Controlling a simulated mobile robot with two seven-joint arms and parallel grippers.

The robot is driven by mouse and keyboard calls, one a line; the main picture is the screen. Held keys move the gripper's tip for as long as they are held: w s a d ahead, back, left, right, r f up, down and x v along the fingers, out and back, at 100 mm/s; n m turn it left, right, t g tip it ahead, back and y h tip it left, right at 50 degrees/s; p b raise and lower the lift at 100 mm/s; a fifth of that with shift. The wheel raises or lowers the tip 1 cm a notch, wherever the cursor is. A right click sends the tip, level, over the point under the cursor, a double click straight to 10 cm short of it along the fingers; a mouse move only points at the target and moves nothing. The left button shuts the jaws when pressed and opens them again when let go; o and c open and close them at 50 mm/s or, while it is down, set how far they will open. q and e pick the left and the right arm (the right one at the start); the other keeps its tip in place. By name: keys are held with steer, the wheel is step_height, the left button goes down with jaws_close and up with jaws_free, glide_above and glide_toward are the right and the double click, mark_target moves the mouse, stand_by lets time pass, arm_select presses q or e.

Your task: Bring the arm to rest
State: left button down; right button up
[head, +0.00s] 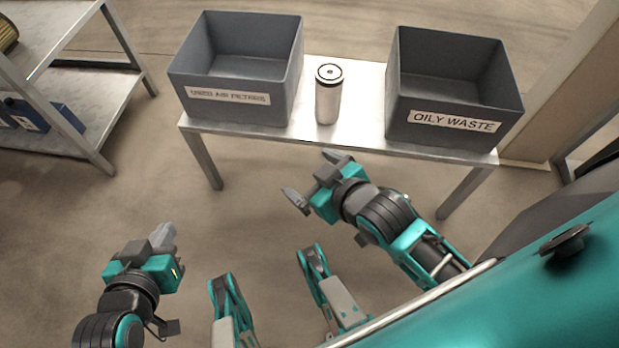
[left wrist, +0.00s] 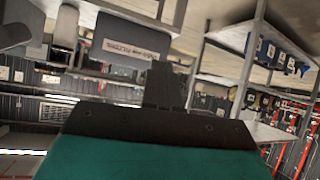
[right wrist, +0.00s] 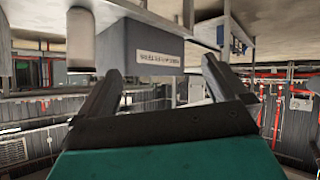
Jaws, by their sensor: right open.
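My right gripper (head: 314,177) is open and empty, with its fingers spread in front of the table's near edge. Its two fingers also stand apart in the right wrist view (right wrist: 165,85). My left gripper (head: 162,238) is low at the left, away from the table. In the left wrist view its fingers (left wrist: 163,86) are together, with nothing seen between them. A silver canister with a black top (head: 328,94) stands upright on the table between two grey bins.
The metal table (head: 352,78) carries the used air filters bin (head: 236,112) at left and the oily waste bin (head: 455,135) at right. A metal shelf (head: 95,88) with blue containers (head: 66,117) stands at far left. The floor between shelf and table is clear.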

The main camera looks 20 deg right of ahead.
arm_select(q)
steer(key=shift+s+f, duration=0.15)
steer(key=shift+s, duration=0.05)
arm_select(e)
steer(key=shift+s+a+r+m+y, duration=0.45)
steer(key=shift+s+a+m+y, duration=0.2)
steer(key=shift+m, duration=0.35)
arm_select(q)
steer(key=s+a+r+y+p, duration=0.1)
steer(key=a+r+p, duration=0.1)
steer(key=r+p, duration=0.5)
steer(key=s+a+r+p, duration=0.1)
steer(key=r+p, duration=0.6)
steer(key=p, duration=0.8)
steer(key=shift+a+r+y, duration=0.3)
steer(key=shift+a+y, duration=0.1)
steer(key=shift+a, duration=0.45)
arm_select(e)
steer(key=s+d+r+h, duration=0.1)
steer(key=d+r, duration=0.1)
steer(key=r, duration=0.5)
steer(key=s+d+r+h, duration=0.1)
steer(key=d+r, duration=0.1)
steer(key=r, duration=0.5)
steer(key=shift+s+d+r, duration=0.15)
steer(key=shift+d+r, duration=0.05)
steer(key=shift+d, duration=0.05)
